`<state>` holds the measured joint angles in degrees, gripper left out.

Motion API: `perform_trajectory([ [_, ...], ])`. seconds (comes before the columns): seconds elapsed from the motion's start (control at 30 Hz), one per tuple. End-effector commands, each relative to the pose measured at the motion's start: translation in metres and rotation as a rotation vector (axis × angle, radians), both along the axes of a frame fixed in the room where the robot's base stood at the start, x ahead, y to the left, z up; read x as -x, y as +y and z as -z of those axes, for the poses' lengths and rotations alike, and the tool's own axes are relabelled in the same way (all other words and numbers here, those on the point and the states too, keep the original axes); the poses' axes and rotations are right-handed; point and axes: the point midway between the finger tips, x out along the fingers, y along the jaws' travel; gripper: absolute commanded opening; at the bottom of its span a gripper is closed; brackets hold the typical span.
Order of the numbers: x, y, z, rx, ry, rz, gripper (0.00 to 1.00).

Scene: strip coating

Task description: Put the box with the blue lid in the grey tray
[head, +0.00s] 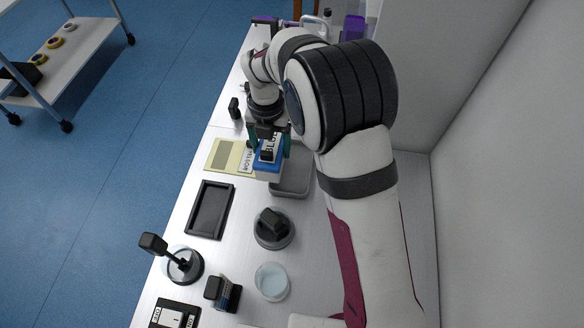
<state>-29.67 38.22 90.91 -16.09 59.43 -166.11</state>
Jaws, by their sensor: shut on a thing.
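The box with the blue lid (268,165) has a pale body and a white label with dark letters on its lid. My gripper (269,143) is shut on this box from above, with a green finger on each side. The grey tray (293,188) is just right of and below the box in the picture. The box overlaps the tray's left edge in this view. I cannot tell its height above the tray. My arm and the box hide part of the tray.
A flat pale yellow item with a label (222,155) lies left of the box. A black empty tray (210,210) is nearer on the bench. A dark-topped round thing (273,229), a pale dish (271,281) and black stands are in front. A wall runs along the right.

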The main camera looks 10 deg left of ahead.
Motion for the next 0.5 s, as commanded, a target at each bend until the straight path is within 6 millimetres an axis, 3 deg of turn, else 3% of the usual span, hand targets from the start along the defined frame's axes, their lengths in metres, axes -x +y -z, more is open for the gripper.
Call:
perform_trajectory([
  [0.1, -0.014, -0.026, 0.006, 0.000, 0.000, 0.004, 0.05],
  [0.2, -0.020, -0.039, 0.009, 0.000, 0.000, 0.002, 0.05],
  [0.3, -0.023, -0.045, 0.016, 0.000, 0.001, 0.000, 0.05],
  [0.5, -0.023, -0.046, 0.052, 0.001, 0.001, 0.000, 0.05],
])
